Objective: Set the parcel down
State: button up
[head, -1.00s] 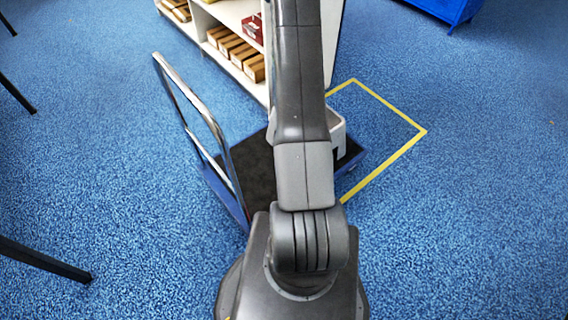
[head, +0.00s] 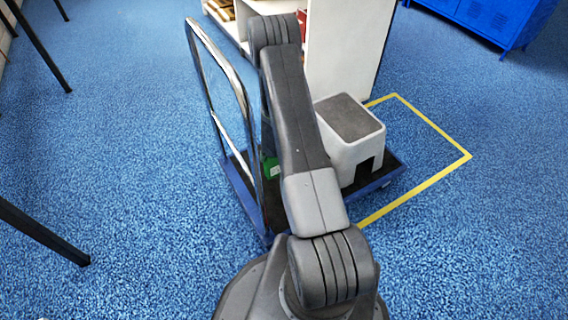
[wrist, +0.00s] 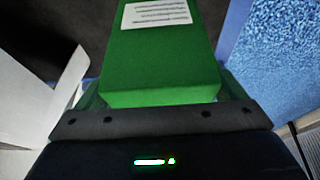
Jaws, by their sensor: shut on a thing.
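The parcel is a green box with a white printed label (wrist: 160,60). In the wrist view it sits between the jaws of my gripper (wrist: 160,88), which is shut on it. In the head view only a small green patch of the parcel (head: 271,168) shows beside my arm, low over the trolley. My arm hides the gripper there. The trolley (head: 234,185) has a blue-edged dark deck and a chrome handle. I cannot tell whether the parcel touches the deck.
A white step stool with a grey top (head: 349,130) stands on the trolley's right part. The chrome handle (head: 222,75) rises at the left. A white shelf unit (head: 345,45) is behind. A yellow floor outline (head: 430,122) and open blue carpet lie to the right.

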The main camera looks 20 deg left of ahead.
jog(key=shift+f+b, duration=0.8)
jog(key=shift+f, duration=1.55)
jog(key=shift+f, duration=0.15)
jog(key=o, duration=1.1)
jog(key=shift+r, duration=0.25)
jog(key=p+v, duration=0.3)
jog(key=v, duration=0.9)
jog(key=shift+p, duration=0.3)
